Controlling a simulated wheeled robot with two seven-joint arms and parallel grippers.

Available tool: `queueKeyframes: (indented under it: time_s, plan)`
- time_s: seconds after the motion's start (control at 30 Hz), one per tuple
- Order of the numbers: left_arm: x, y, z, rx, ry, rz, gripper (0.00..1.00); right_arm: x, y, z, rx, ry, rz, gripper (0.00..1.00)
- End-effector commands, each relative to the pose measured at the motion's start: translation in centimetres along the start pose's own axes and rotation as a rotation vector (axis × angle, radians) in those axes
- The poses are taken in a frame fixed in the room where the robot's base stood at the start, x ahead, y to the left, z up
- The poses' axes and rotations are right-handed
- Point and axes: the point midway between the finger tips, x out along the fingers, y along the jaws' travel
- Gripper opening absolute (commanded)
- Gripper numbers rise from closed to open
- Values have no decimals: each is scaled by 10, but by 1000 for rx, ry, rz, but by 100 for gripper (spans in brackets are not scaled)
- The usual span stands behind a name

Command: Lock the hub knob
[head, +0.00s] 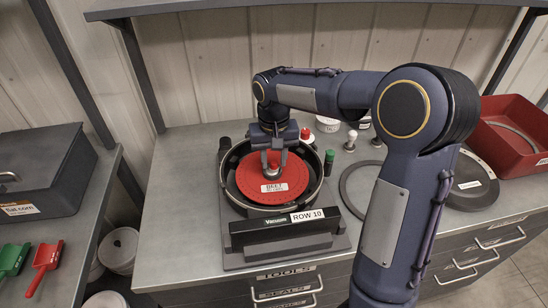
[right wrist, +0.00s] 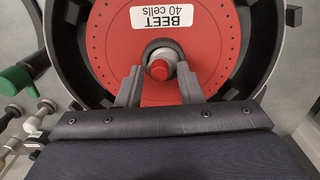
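The red seed plate (head: 258,192) with a "BEET 40 cells" label lies in the round black meter housing (head: 229,183). It also shows in the right wrist view (right wrist: 112,40). The hub knob (right wrist: 159,69), with a red cap and pale body, stands at the plate's centre. My right gripper (head: 272,174) points down over the hub. In the right wrist view its two fingers (right wrist: 159,72) stand apart, one on each side of the knob; I cannot make out firm contact. The left gripper is out of view.
A "Vacuum ROW 10" block (head: 285,228) stands in front of the housing. A grey ring (head: 352,190) and a labelled dark disc (head: 470,183) lie to the right. A red bin (head: 515,125) is at the far right.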

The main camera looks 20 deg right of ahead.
Motion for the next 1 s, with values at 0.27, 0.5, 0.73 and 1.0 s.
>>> queueKeyframes:
  time_s: [0.27, 0.5, 0.73, 1.0]
  plan:
    - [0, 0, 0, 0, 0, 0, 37, 0, 0, 0, -1, -2, 1, 40]
    - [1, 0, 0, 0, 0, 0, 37, -22, 0, -1, 0, 4, -1, 40]
    - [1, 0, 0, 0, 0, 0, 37, -60, 0, 0, -1, 2, -1, 40]
    - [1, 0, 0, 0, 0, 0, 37, -78, 0, 0, -1, -1, 0, 40]
